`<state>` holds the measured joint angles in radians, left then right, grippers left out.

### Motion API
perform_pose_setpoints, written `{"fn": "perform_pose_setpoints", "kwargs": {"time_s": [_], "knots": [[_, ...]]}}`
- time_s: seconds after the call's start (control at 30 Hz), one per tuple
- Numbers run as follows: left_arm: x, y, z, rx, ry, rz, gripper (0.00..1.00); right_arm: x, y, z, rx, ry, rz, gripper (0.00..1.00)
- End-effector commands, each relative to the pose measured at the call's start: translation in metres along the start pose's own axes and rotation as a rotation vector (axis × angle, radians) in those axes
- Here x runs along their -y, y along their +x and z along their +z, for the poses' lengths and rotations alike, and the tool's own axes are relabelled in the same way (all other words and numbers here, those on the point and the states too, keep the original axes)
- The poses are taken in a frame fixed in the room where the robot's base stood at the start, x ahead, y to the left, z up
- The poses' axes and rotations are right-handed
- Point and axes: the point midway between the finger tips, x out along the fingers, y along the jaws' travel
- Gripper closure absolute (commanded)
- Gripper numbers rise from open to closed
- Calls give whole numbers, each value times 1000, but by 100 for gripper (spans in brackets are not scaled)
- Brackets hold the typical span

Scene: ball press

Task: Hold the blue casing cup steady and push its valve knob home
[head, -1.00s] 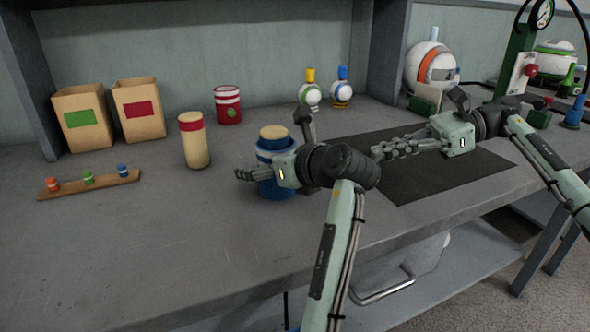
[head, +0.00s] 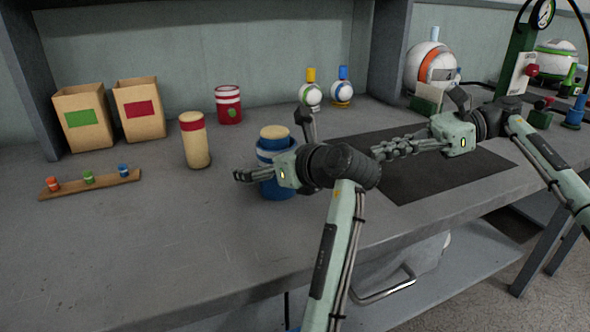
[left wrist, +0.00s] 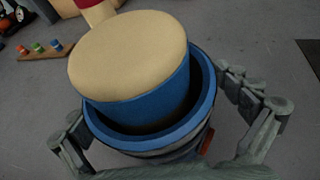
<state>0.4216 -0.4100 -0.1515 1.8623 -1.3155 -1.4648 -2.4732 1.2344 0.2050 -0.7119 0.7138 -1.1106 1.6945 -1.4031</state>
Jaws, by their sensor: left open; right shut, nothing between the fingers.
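The blue casing cup (head: 268,158) stands upright on the bench, left of the dark mat. A blue piece with a wide cream top, which I take for the valve knob (head: 273,132), sits in its mouth and stands above the rim. In the left wrist view the knob (left wrist: 130,60) fills the middle, with a gap to the cup rim (left wrist: 200,110). My left gripper (head: 250,176) is open, with a finger on either side of the cup; I cannot tell whether they touch it. My right gripper (head: 380,152) is shut and empty above the mat.
A cream cylinder with a red band (head: 195,142) and a red can (head: 228,104) stand behind the cup. A wooden strip with small knobs (head: 90,185) lies left. Two cartons (head: 87,120) stand behind it. The dark mat (head: 410,185) is bare. The front-left bench is clear.

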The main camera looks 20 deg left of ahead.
Motion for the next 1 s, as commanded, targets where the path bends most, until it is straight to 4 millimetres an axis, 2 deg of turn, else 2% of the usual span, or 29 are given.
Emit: {"fn": "perform_pose_setpoints", "kwargs": {"time_s": [0.17,0.27,0.5,0.7,1.0], "knots": [[0,-10,0,1,0,-2,0,0,0,0,0,0,0,100],[1,-27,1,1,-1,-3,0,0,0,0,0,0,0,100],[1,-79,1,2,-1,-2,0,0,0,0,0,0,0,100],[0,-110,0,1,0,-1,0,0,0,0,0,0,0,100],[0,-121,0,0,0,0,0,0,0,0,0,0,0,100]]}}
